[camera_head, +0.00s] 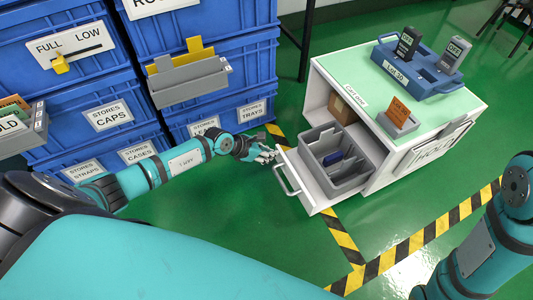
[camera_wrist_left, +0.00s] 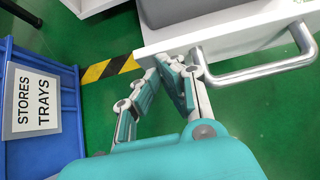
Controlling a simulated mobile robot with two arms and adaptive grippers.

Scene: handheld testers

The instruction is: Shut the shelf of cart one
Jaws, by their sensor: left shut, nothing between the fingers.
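Cart one (camera_head: 440,115) is a white cart with a green top and a "Cart one" label. Its white pull-out shelf (camera_head: 318,198) stands out toward the lower left, with a metal bar handle (camera_head: 285,180) on its front. A grey divided bin (camera_head: 350,183) with a dark blue item (camera_head: 333,158) sits on it. My left gripper (camera_head: 268,154) is shut and empty near the left end of the shelf front. In the left wrist view, its fingers (camera_wrist_left: 166,68) overlap the left end of the front (camera_wrist_left: 225,35), beside the handle (camera_wrist_left: 265,74); contact is unclear. My right gripper is out of view.
Blue storage crates (camera_head: 110,118) are stacked on the left, behind my left arm. A blue tester rack (camera_head: 425,80) and an orange-card holder (camera_head: 397,122) stand on the cart top. Yellow-black tape (camera_head: 400,250) marks the green floor, which is clear before the shelf.

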